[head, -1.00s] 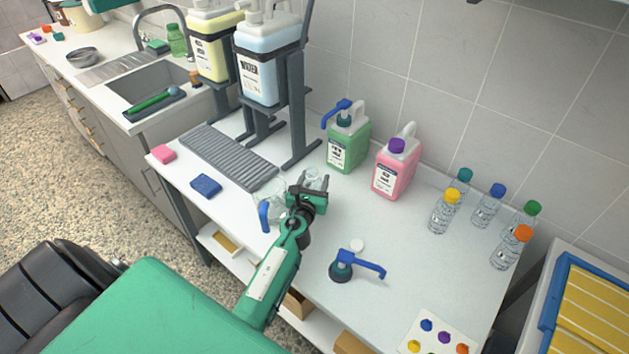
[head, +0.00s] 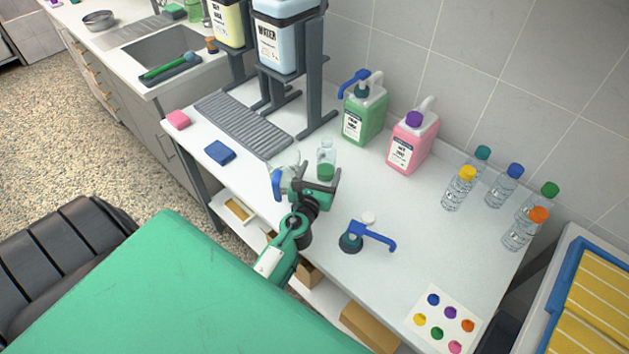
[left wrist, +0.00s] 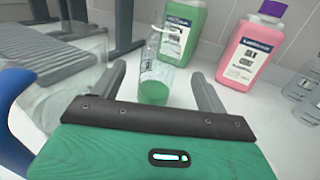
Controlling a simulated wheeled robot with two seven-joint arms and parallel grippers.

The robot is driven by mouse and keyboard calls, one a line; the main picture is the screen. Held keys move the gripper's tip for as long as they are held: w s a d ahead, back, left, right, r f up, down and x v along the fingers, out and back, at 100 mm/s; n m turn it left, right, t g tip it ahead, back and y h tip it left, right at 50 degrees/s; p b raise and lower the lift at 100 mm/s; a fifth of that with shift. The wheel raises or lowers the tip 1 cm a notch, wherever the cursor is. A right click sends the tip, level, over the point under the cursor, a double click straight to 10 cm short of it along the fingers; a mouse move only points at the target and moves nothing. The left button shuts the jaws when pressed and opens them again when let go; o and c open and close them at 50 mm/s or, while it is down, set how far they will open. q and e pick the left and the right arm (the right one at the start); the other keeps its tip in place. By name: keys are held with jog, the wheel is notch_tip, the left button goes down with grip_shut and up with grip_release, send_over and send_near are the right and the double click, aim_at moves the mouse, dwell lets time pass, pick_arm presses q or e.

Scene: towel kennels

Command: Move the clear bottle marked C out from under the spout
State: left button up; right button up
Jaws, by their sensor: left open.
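A small clear bottle (head: 326,162) holding green liquid stands upright on the white bench, to the right of the ribbed drip tray (head: 245,125) and clear of the dispensers. It also shows in the left wrist view (left wrist: 156,72). I cannot read a letter C on it. The spouts are hard to make out; the water dispenser (head: 287,40) stands above the tray. My left gripper (head: 317,184) is open and empty on the near side of the bottle. In the left wrist view the bottle stands ahead, between the spread fingers, apparently untouched. My right gripper is not in view.
A clear jug with a blue handle (head: 278,182) stands close left of my gripper. A green jug (head: 364,118) and a pink jug (head: 410,145) stand behind. A blue pump top (head: 352,240) lies to the right. Several capped bottles stand further right.

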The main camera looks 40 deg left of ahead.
pick_arm(q)
jog(key=v, duration=0.4)
jog(key=shift+f+b, duration=0.1)
jog(key=shift+b, duration=0.2)
jog(key=shift+s+d, duration=0.15)
jog(key=shift+s, duration=0.45)
